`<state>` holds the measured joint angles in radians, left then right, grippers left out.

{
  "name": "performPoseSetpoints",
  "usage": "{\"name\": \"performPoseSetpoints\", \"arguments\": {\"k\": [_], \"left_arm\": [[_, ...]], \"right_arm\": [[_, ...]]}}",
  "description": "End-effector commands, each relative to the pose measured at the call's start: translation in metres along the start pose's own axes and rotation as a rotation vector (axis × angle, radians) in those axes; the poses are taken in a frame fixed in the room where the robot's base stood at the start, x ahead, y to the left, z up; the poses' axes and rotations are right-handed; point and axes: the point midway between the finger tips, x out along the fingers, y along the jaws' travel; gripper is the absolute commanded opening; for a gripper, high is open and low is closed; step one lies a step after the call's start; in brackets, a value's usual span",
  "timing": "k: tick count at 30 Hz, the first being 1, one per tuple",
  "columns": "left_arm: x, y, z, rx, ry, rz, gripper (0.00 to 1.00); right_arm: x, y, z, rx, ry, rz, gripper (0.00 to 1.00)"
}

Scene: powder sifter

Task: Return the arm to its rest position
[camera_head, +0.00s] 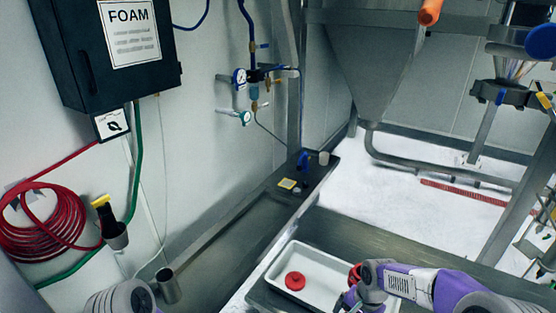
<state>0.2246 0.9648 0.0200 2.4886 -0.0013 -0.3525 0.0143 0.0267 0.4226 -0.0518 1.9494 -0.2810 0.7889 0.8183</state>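My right arm (425,285) comes in from the lower right and reaches over a white tray (318,258). My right gripper (346,299) is at its end, low over the tray's near right part and close to the picture's bottom edge. Its fingers are small and partly cut off, so I cannot tell whether it is open or shut. A round red piece (295,281) lies in the tray, apart from the gripper. Another red thing (355,273) shows beside my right wrist, partly hidden. A rounded link of my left arm (122,298) shows at the bottom left; its gripper is out of view.
A dark bench (225,235) runs along the left wall, with a metal cup (168,285) at its near end and a yellow item (287,184) farther back. A coiled red hose (45,222) hangs on the wall. A metal hopper (368,60) and frame stand behind.

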Motion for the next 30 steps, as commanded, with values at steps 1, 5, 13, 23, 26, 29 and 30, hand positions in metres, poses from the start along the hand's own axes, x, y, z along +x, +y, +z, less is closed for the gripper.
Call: {"name": "performPoseSetpoints", "arguments": {"k": [1, 5, 13, 23, 26, 29, 30], "left_arm": [[0.006, -0.002, 0.001, 0.0, -0.002, 0.0, 0.87], [0.018, -0.007, 0.001, 0.0, -0.003, 0.0, 0.87], [0.047, -0.018, -0.001, 0.0, -0.002, 0.0, 0.87], [0.058, -0.022, -0.001, 0.0, -0.002, 0.0, 0.87], [0.058, -0.022, -0.001, 0.0, -0.002, 0.0, 0.87], [0.058, -0.022, -0.001, 0.0, -0.002, 0.0, 0.87], [0.058, -0.022, -0.001, 0.0, -0.002, 0.0, 0.87]], "right_arm": [[0.028, 0.0, 0.008, -0.033, -0.023, -0.011, 1.0], [0.102, -0.002, 0.035, -0.146, -0.068, -0.072, 1.0], [0.243, 0.022, 0.121, -0.354, -0.096, -0.203, 1.0], [0.287, 0.047, 0.167, -0.457, -0.054, -0.23, 1.0], [0.287, 0.047, 0.167, -0.457, -0.054, -0.23, 1.0], [0.287, 0.047, 0.167, -0.457, -0.054, -0.23, 1.0], [0.287, 0.047, 0.167, -0.457, -0.054, -0.23, 1.0]]}}
